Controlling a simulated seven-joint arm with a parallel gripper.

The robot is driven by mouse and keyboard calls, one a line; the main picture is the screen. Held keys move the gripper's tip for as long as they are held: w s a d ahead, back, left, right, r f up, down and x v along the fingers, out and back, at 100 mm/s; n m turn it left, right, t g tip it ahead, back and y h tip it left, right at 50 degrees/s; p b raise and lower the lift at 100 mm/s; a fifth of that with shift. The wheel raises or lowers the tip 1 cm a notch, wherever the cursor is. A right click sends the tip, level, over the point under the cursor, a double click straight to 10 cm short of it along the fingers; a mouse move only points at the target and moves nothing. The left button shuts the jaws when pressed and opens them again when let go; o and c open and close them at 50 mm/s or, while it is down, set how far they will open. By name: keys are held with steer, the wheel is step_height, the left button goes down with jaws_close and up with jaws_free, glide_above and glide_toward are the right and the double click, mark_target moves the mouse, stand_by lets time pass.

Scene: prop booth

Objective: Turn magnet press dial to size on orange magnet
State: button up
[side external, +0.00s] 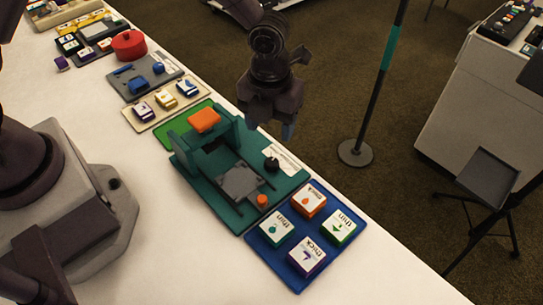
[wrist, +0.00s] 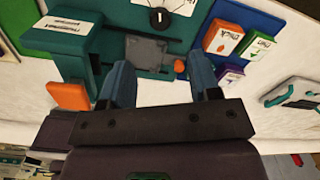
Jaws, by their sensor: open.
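The teal magnet press (side external: 219,178) stands on the white table, with a small black dial (side external: 271,163) near its back right side. In the wrist view the dial (wrist: 158,18) shows a white mark pointing roughly up and down the picture. The orange magnet (side external: 309,199) lies in the blue tray (side external: 266,237); in the wrist view the orange magnet (wrist: 222,37) appears to read "thick". My gripper (side external: 268,124) is open and empty, above the table's far edge near the dial. Its blue fingers (wrist: 160,80) are apart and touch nothing.
A white card (side external: 283,161) lies beside the dial. Green, teal and purple-marked magnets share the tray. A cream tray (side external: 167,105) sits beyond the press.

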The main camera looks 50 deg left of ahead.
mark_target(272, 161)
step_height(272, 161, down, 10)
steer(key=shift+d+f, duration=0.1)
stand_by(0.4)
steer(key=c, duration=0.9)
